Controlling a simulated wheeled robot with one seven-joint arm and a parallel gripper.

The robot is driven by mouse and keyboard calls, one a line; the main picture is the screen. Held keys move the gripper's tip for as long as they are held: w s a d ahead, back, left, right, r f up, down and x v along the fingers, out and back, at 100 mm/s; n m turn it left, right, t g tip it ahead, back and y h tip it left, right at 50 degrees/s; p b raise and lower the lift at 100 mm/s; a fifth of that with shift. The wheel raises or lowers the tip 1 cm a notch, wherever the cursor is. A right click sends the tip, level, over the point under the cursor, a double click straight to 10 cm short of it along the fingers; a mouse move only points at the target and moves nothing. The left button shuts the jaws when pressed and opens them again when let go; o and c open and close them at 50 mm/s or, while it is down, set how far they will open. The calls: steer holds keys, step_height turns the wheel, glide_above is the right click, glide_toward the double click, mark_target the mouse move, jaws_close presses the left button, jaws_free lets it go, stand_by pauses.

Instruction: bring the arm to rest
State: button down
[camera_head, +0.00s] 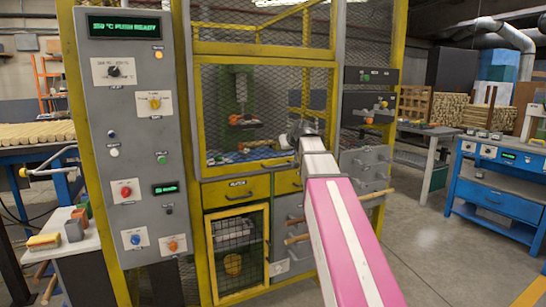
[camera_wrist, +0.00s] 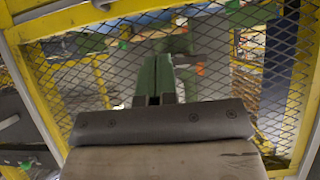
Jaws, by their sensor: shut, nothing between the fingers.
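My arm reaches forward from the bottom of the head view, with pink and white links. Its end, my gripper (camera_head: 300,133), is small there, in front of the yellow-framed mesh guard (camera_head: 212,115) of the machine. In the wrist view my gripper (camera_wrist: 163,60) shows as two green fingers close together beyond a dark grey plate. It is shut and nothing shows between the fingers. The mesh guard (camera_wrist: 272,95) fills the background of that view. I cannot tell the exact gap between fingertips and mesh.
A grey control panel (camera_head: 140,205) with knobs and buttons stands left of the guard. Drawers (camera_head: 238,192) and a small mesh door (camera_head: 238,255) are below it. A blue bench (camera_head: 495,200) stands at the right. Grey floor (camera_head: 430,240) is open between bench and machine.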

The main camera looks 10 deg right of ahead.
steer(key=s+f+m+g, duration=0.1)
steer(key=s+f+g, duration=0.3)
steer(key=f, duration=1.3)
steer(key=s+f+m+g+h, duration=0.1)
steer(key=s+f+g, duration=0.2)
steer(key=s+f, duration=0.8)
steer(key=s+f+m+g+h, duration=0.1)
steer(key=s+f+g+h, duration=0.1)
steer(key=s+f, duration=1)
step_height(320, 180, down, 7)
steer(key=shift+s+a+r+m+g, duration=0.1)
steer(key=shift+s+a+m+g, duration=0.15)
steer(key=shift+g, duration=0.55)
